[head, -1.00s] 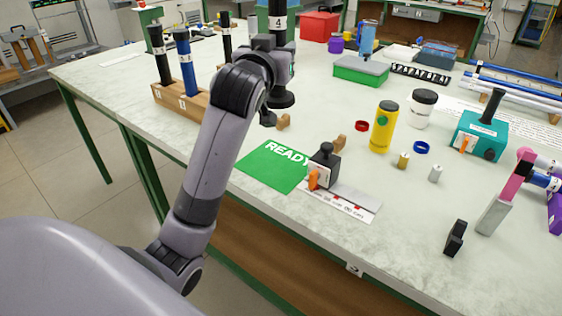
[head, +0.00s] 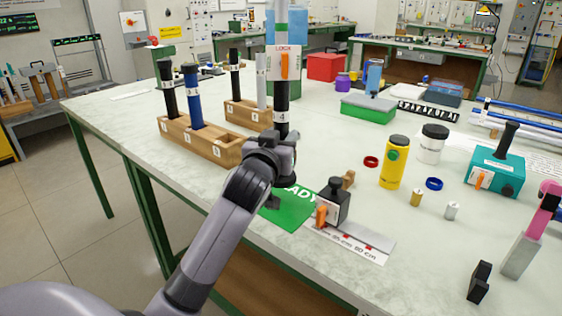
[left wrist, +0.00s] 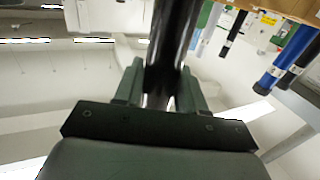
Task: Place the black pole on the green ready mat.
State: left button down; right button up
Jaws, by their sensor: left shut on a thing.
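The black pole (head: 282,97), with a white label 4, stands about upright in my left gripper (head: 276,160), which is shut on it. In the left wrist view the pole (left wrist: 172,45) runs up between the fingers (left wrist: 160,88). The pole's lower end is hidden behind the gripper, so I cannot tell whether it touches anything. The green READY mat (head: 290,212) lies just below and behind the gripper in the head view, partly covered by it. A white LOCK plate with an orange lever (head: 285,64) shows at the pole's upper part. My right gripper is out of view.
A wooden rack (head: 205,140) with a black and a blue pole stands left; another rack (head: 247,114) is behind. A black block with an orange lever (head: 337,203) sits at the mat's right edge. A yellow bottle (head: 394,162) and white jar (head: 432,144) stand farther right.

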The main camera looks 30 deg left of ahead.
pick_arm(q)
jog(key=shift+f+b, duration=0.5)
jog(key=shift+f, duration=1.75)
jog(key=shift+f, duration=0.15)
jog(key=c, duration=0.7)
grip_release()
jog(key=shift+o, duration=0.2)
jog(key=shift+s, duration=0.15)
jog(key=v, duration=1.1)
jog(key=shift+s, duration=0.3)
jog(key=shift+d, duration=0.15)
